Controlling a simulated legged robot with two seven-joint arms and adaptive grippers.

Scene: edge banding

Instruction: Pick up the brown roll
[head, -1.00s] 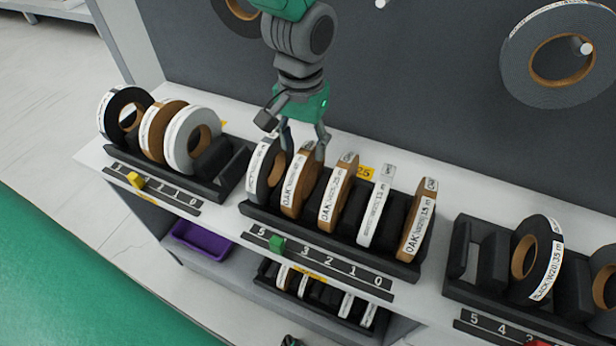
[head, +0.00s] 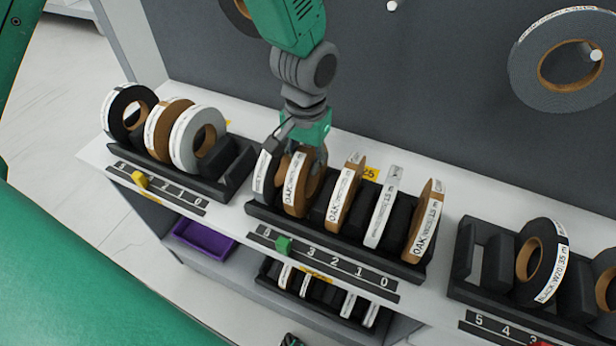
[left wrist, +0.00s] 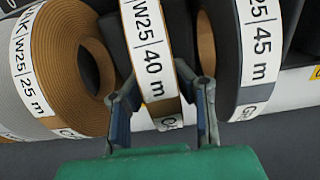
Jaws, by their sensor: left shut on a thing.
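The brown roll (head: 310,187) stands upright in the middle rack, second from the left, with a white OAK label on its edge. My left gripper (head: 302,156) comes down on it from above and is shut on it near its top. In the left wrist view, the fingers of the gripper (left wrist: 158,95) sit on either side of the roll (left wrist: 150,42), whose label reads W25, 40 m. The roll's lower part is hidden by the rack.
The middle rack (head: 330,248) holds other rolls close by: a grey-dark one (head: 264,176) at left and another OAK roll (head: 345,195) at right. A left rack (head: 165,180) and a right rack (head: 475,290) flank it. A dark wall (head: 440,110) stands behind.

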